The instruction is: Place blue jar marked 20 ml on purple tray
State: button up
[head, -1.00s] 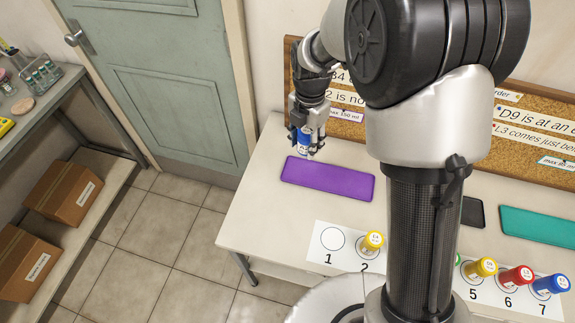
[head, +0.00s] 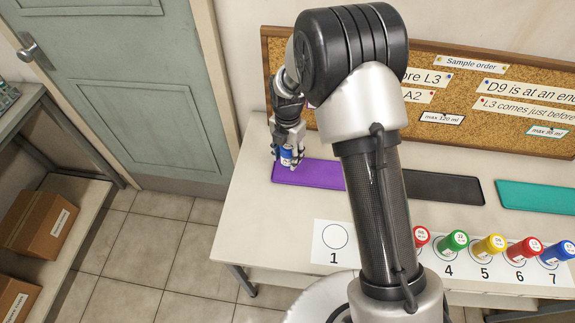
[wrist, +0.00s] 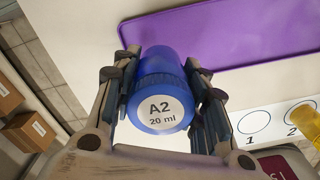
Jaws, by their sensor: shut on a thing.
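My gripper (head: 288,160) is shut on the blue jar (head: 287,156). In the wrist view the jar's lid (wrist: 160,104) reads "A2 20 ml", and the gripper fingers (wrist: 162,100) press on both sides of it. The purple tray (head: 325,174) lies flat on the bench, with no jar seen on it. In the head view the held jar shows against the tray's left end. In the wrist view the tray (wrist: 250,32) lies beyond the jar, whose far end overlaps its edge. I cannot tell whether the jar touches the tray.
A black tray (head: 440,187) and a teal tray (head: 540,198) lie to the right. A numbered strip (head: 333,257) holds several coloured jars; circle 1 is empty. A cork board (head: 500,125) with notes stands behind. My arm hides part of the bench.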

aim_at(288, 163)
jog(key=shift+f+b, duration=0.6)
jog(key=shift+f, duration=1.65)
jog(key=shift+f, duration=0.15)
jog(key=o, duration=1)
